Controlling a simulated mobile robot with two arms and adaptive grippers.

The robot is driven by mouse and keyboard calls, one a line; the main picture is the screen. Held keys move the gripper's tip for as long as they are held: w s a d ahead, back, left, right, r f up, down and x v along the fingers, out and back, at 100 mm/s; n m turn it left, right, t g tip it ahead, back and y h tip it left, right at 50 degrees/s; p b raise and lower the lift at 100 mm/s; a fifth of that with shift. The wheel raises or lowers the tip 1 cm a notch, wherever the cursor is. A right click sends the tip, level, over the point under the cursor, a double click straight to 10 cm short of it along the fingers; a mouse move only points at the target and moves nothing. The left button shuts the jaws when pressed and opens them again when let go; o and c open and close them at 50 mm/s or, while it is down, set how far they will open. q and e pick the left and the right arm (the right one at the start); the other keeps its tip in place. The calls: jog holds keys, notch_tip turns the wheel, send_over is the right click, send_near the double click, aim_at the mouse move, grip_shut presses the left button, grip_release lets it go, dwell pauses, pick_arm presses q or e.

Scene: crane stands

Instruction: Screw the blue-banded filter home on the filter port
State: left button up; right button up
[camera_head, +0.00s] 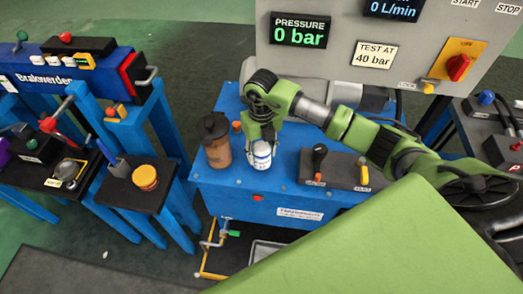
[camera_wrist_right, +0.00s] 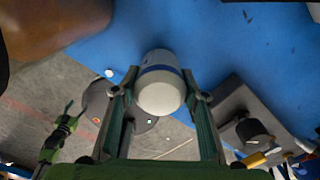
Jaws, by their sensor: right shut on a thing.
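The white filter with a blue band (camera_head: 261,155) stands about upright at the blue bench top (camera_head: 230,185). My right gripper (camera_head: 262,140) comes down over it from above, its fingers on either side of it and shut on it. In the right wrist view, the filter (camera_wrist_right: 160,88) sits between the two fingertips (camera_wrist_right: 160,95), its white rounded end towards the camera and the blue band farther off. The filter port cannot be made out; the filter and gripper hide the spot below. My left gripper is not in view.
A brown canister with a dark top (camera_head: 217,145) stands close left of the filter. A black-knobbed lever on a dark plate (camera_head: 318,165) is to the right. Behind is the grey panel (camera_head: 345,20), its display reading 0 bar. The bench front left of the lever is clear.

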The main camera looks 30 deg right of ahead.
jog(key=shift+r, duration=0.1)
jog(key=m+p, duration=0.1)
jog(key=m, duration=0.1)
jog(key=shift+r+m+p, duration=0.1)
jog(key=shift+m+p, duration=0.2)
jog(key=shift+m, duration=0.1)
jog(key=shift+m+p, duration=0.35)
jog(key=shift+m, duration=0.65)
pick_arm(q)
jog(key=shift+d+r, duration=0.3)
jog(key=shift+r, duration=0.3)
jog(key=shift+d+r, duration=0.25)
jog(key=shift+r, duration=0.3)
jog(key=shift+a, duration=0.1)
pick_arm(e)
jog(key=shift+m, duration=0.4)
jog(key=shift+m+p, duration=0.9)
jog(key=shift+m, duration=0.3)
jog(key=shift+m+p, duration=0.35)
jog(key=shift+m, duration=0.65)
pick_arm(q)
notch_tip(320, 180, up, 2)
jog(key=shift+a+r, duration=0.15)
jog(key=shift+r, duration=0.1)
pick_arm(e)
jog(key=shift+f, duration=0.2)
